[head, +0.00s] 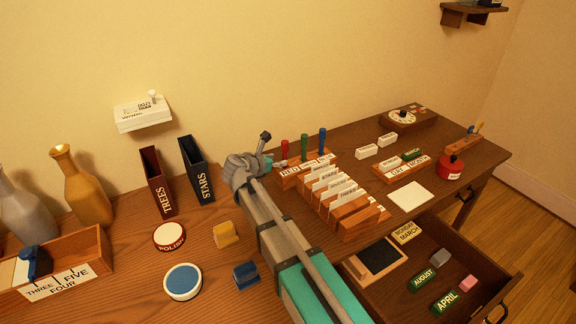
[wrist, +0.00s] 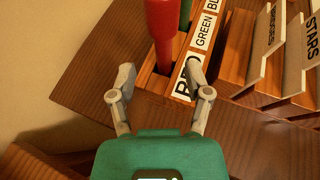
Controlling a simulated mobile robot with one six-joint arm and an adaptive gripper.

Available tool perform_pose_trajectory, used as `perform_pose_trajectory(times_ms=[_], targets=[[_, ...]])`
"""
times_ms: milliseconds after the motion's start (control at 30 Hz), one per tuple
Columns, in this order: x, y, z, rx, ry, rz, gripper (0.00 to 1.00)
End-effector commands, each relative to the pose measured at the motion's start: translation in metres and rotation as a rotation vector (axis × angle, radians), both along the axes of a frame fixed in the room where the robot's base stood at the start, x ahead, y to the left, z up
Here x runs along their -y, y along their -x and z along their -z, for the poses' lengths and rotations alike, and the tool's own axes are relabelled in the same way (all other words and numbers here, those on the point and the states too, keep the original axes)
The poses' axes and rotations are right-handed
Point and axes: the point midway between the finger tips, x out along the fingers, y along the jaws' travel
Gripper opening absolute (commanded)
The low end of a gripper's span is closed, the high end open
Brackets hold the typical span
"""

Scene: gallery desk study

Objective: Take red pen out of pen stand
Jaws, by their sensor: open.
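The red pen (head: 284,149) stands upright in the left slot of the wooden pen stand (head: 290,184), by the RED label. The green pen (head: 304,146) and blue pen (head: 322,141) stand in the slots to its right. My gripper (head: 268,162) is beside the red pen, at the stand's left end. In the wrist view my gripper (wrist: 160,84) is open and empty. The red pen (wrist: 162,35) rises ahead of the fingertips, and its top is cut off by the frame. The pen stand (wrist: 150,82) lies below it, with its RED label between the fingers.
A wooden card rack (head: 352,222) with several labelled cards stands right of my arm. Two upright binders, TREES (head: 158,182) and STARS (head: 197,170), stand to the left. An open drawer (head: 455,262) juts out at the lower right.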

Motion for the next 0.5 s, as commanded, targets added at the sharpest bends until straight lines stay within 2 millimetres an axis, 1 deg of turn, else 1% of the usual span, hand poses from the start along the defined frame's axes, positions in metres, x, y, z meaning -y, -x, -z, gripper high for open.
perform_pose_trajectory(times_ms=[300, 500], targets=[[0.020, -0.027, 0.015, 0.000, 0.000, 0.001, 0.64], [0.026, -0.034, 0.017, 0.000, 0.000, 0.000, 0.64]])
